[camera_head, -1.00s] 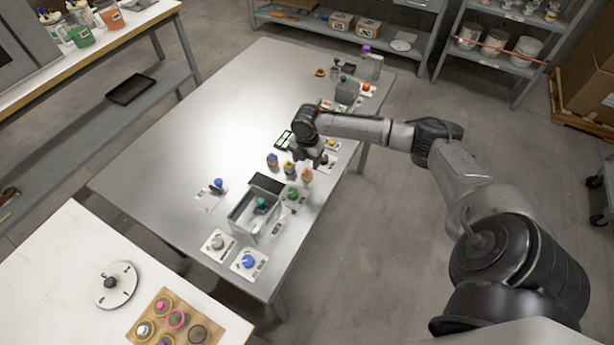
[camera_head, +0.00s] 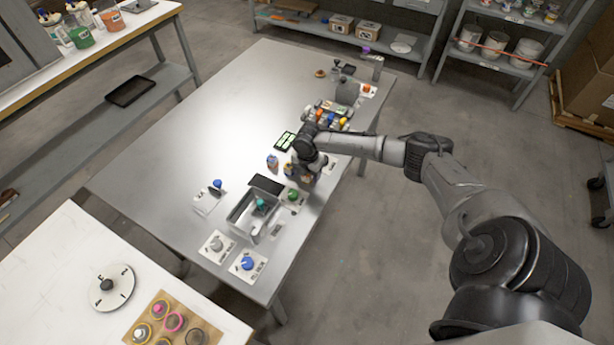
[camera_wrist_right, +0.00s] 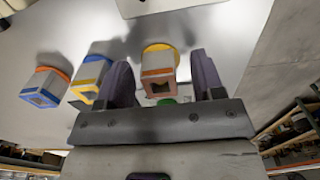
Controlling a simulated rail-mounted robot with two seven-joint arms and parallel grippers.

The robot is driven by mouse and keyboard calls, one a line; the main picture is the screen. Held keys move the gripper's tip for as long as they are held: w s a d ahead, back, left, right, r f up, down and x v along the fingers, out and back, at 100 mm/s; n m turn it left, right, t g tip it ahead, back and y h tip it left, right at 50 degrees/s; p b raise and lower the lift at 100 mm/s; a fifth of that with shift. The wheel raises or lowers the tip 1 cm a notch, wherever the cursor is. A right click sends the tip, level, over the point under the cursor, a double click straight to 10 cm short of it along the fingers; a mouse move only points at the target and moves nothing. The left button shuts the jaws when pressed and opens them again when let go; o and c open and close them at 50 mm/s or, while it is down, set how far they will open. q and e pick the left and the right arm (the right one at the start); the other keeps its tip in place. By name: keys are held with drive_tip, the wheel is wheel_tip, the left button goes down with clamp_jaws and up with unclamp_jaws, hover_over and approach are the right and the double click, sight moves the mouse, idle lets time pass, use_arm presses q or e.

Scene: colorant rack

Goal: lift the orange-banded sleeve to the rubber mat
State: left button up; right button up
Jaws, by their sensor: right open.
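Three sleeves show in the right wrist view. The sleeve with an orange band at its near end and a yellow ring at its far end (camera_wrist_right: 158,85) stands between the fingers of my right gripper (camera_wrist_right: 162,82). The fingers are open, with a gap on each side. A yellow-banded sleeve (camera_wrist_right: 88,78) is just left of the left finger; a blue-banded one with an orange ring (camera_wrist_right: 45,88) is farther left. In the head view my right gripper (camera_head: 305,176) hides much of the row; the blue-topped sleeve (camera_head: 272,162) shows. I cannot tell which dark flat thing is the rubber mat.
A grey bin (camera_head: 240,212) with a black panel (camera_head: 267,184) beside it stands nearer on the table. Plates with blue, green and grey knobs surround it. A dark panel with pale green cells (camera_head: 284,141) lies behind the sleeves. The table's left half (camera_head: 180,150) is clear.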

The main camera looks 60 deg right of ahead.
drive_tip(key=shift+c, duration=0.3)
drive_tip(key=c, duration=0.9)
drive_tip(key=shift+r, duration=0.2)
drive_tip(key=shift+c, duration=0.2)
